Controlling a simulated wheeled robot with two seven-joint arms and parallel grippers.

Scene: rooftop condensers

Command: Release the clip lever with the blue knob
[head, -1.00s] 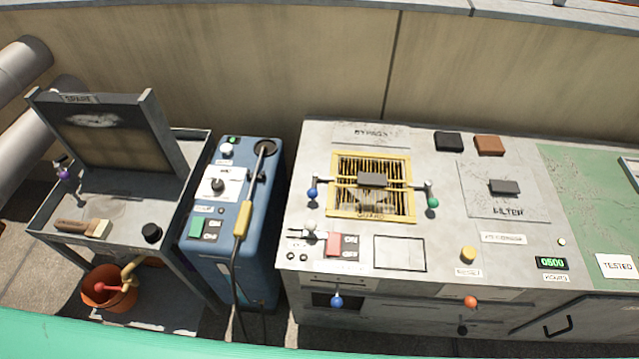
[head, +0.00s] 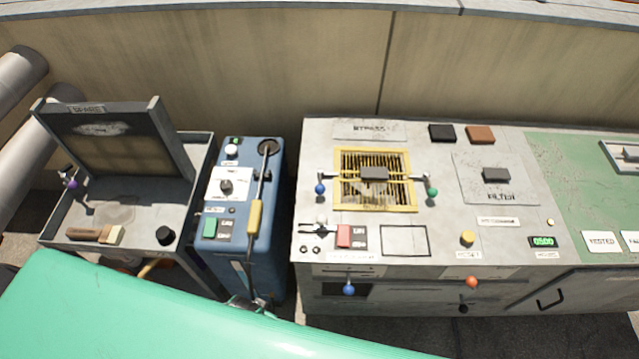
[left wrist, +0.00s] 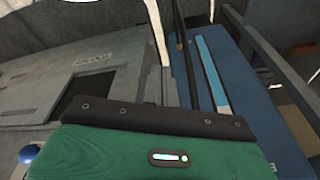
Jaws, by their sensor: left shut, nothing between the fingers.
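The yellow-framed guard (head: 342,206) lies on the grey bench top. A lever with a blue knob (head: 320,188) is at its left side, and one with a green knob (head: 433,192) at its right. Another blue knob (head: 348,289) stands out from the bench front below. The left wrist view shows a blue knob (left wrist: 27,154) at its lower left edge, near a dark opening. My left gripper (left wrist: 158,118) shows as a black bar on a green body, shut and empty, apart from that knob. My right gripper is not in view.
A blue cabinet (head: 272,225) with a yellow-handled lever (head: 255,217) stands left of the bench. A grey cart (head: 203,165) with a brush (head: 95,235) is further left. An orange knob (head: 471,282) stands out from the bench front.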

